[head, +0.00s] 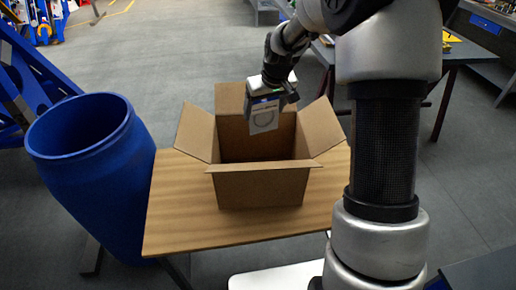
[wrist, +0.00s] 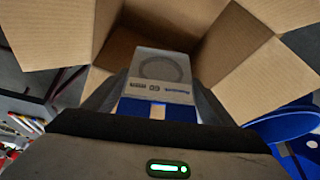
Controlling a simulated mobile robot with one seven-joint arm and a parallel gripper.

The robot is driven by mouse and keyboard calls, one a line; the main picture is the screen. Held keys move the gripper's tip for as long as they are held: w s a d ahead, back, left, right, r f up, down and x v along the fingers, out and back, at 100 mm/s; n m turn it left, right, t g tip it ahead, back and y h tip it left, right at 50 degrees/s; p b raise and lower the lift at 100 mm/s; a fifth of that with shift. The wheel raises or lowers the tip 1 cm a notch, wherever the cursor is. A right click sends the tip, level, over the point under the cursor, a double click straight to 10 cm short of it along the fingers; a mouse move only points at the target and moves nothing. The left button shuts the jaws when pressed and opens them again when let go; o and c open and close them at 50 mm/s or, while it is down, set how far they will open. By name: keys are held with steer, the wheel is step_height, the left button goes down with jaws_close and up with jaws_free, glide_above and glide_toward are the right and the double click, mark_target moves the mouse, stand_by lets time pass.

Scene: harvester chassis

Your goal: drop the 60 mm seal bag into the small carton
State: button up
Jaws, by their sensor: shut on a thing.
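The seal bag (head: 264,117) is a flat clear and white packet with a ring in it and a blue band at its top. My gripper (head: 266,98) is shut on its upper edge and holds it hanging over the open carton. In the wrist view the bag (wrist: 160,72) shows its ring outline and the print "60 mm", upside down, between my gripper's fingers (wrist: 158,105). The small carton (head: 258,187) is brown cardboard with its flaps spread open. It also shows in the wrist view (wrist: 235,45) beyond the bag. The carton floor is mostly hidden.
The carton stands on a wooden table (head: 180,215). A blue barrel (head: 95,165) is close to the table's left side. A dark workbench (head: 465,50) with items stands at the back right. Blue racking is at the far left.

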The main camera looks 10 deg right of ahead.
mark_target(265, 124)
steer(key=shift+w+f, duration=0.1)
steer(key=shift+f, duration=0.7)
steer(key=shift+f+b, duration=0.6)
steer(key=shift+f, duration=0.05)
steer(key=shift+f+b, duration=1.25)
steer(key=shift+f, duration=0.85)
steer(key=o, duration=1.1)
steer(key=v, duration=1.7)
steer(key=shift+r, duration=0.25)
